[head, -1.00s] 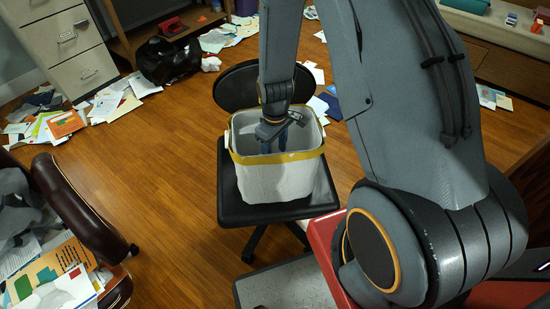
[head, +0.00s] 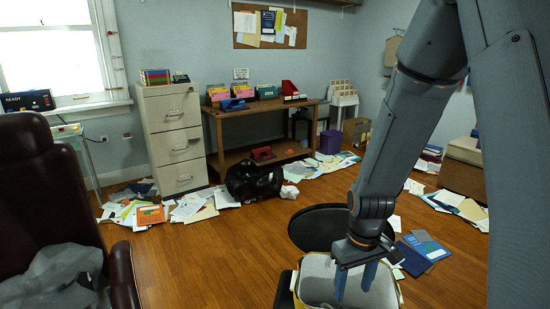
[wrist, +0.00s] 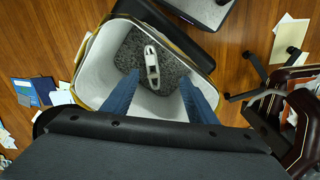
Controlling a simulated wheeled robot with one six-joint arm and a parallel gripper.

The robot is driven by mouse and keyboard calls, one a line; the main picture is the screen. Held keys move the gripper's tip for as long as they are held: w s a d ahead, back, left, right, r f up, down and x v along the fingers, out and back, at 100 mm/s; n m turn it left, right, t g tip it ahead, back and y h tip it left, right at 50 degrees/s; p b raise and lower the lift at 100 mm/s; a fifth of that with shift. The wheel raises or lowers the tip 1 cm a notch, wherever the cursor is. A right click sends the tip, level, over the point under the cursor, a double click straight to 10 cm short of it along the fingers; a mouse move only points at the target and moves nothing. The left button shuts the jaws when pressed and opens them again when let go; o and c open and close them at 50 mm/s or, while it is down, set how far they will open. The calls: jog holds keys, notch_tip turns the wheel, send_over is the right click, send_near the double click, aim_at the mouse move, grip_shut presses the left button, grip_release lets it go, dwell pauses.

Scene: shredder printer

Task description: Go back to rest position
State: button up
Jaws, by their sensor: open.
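My gripper (head: 354,284) points down over the white bin (head: 311,284) at the lower right of the head view. Its two blue fingers are spread apart with nothing between them. The bin also shows in the wrist view (wrist: 96,72), below my gripper. A small pale object with holes (wrist: 151,62) lies on the dark speckled floor of the bin, seen between the fingers. How deep the fingertips are relative to the bin's rim is hard to tell. The lower bin is cut off in the head view.
A brown leather chair (head: 45,185) is at left. A filing cabinet (head: 172,140), a wooden desk (head: 255,115), a black bag (head: 252,182) and scattered papers (head: 195,207) lie beyond. Wooden floor in between is clear.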

jog(key=s+r+m, duration=0.3)
jog(key=s+r, duration=0.7)
jog(key=shift+r+m, duration=0.3)
jog(key=shift+m, duration=0.1)
